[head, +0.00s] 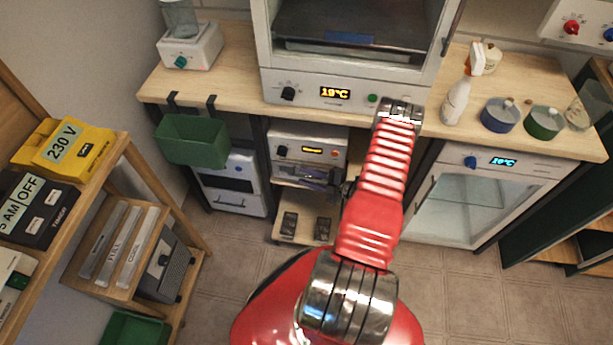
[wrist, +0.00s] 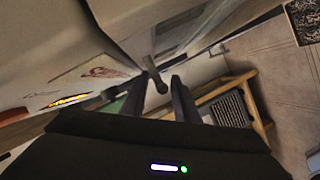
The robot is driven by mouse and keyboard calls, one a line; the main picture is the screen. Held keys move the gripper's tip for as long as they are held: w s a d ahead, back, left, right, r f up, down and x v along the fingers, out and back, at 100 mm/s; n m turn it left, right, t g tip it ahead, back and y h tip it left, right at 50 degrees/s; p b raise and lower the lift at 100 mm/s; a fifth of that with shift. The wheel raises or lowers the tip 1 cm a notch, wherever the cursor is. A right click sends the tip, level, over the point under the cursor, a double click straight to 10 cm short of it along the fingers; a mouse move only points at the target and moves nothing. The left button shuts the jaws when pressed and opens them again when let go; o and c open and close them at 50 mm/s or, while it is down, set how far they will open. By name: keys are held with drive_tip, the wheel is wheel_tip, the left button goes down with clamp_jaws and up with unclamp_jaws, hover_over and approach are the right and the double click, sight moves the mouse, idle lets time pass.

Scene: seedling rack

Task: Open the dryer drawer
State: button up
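The dryer (head: 309,140) appears to be the white unit with an orange display and a dark knob, on a shelf under the bench. Its lower front, with what looks like the drawer (head: 292,170), is partly hidden near my arm, and I cannot tell from the head view whether it is open. In the wrist view its white front (wrist: 75,75) and orange display show at the left. My gripper (wrist: 159,86) has its two dark fingers apart, with a dark knob-ended handle (wrist: 157,76) showing between or just beyond the tips; contact cannot be told.
An oven (head: 350,55) stands on the bench above. A white unit (head: 235,182) is left of the dryer, and a glass-fronted cabinet (head: 470,205) is right. A green bin (head: 193,140) hangs from the bench edge. A wooden rack (head: 122,250) stands at left. Tiled floor is clear in front.

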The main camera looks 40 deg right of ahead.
drive_tip(key=shift+w, duration=0.25)
drive_tip(key=shift+c, duration=0.5)
clamp_jaws()
